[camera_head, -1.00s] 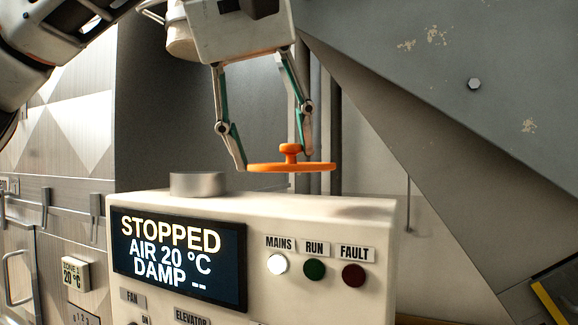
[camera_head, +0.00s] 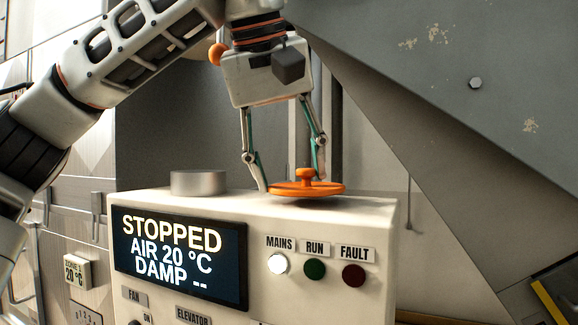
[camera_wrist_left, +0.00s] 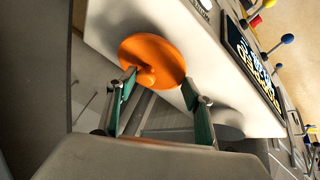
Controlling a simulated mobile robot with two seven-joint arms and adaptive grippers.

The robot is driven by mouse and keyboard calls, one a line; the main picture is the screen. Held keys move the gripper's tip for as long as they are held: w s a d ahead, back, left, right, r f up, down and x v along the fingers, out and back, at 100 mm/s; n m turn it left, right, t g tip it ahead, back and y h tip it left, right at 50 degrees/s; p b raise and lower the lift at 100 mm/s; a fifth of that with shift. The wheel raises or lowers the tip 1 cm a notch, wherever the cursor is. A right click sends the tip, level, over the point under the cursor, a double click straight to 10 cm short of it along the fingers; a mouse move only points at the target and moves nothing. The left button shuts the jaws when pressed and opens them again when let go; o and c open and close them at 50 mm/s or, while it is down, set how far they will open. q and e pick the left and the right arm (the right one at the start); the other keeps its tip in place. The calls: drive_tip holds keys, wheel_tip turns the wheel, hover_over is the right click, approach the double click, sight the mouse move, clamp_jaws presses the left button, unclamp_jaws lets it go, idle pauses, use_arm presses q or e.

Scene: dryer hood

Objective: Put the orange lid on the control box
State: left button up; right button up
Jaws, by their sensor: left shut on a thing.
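The orange lid (camera_head: 330,189) is a flat disc with a small knob on top. It is level at the right part of the top of the cream control box (camera_head: 375,225); I cannot tell whether it touches the box. My left gripper (camera_head: 293,183) is shut on the lid, with one fingertip on either side of it, coming from above and behind. In the left wrist view, the lid (camera_wrist_left: 150,52) shows between and beyond the fingertips (camera_wrist_left: 160,85), over the pale box (camera_wrist_left: 205,70). My right gripper is not in view.
A short silver cylinder (camera_head: 198,182) stands on the box top, left of the lid. The box front carries a lit display (camera_head: 180,255) reading STOPPED and several lamps. A sloping grey metal panel (camera_head: 440,90) is at the right. A pale cabinet wall is at the left.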

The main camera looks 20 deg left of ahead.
use_arm(q)
drive_tip(key=shift+f, duration=0.15)
drive_tip(key=shift+f, duration=0.45)
drive_tip(key=o, duration=0.8)
drive_tip(key=shift+r, duration=0.3)
drive_tip(key=v, duration=1.2)
drive_tip(key=shift+r, duration=0.3)
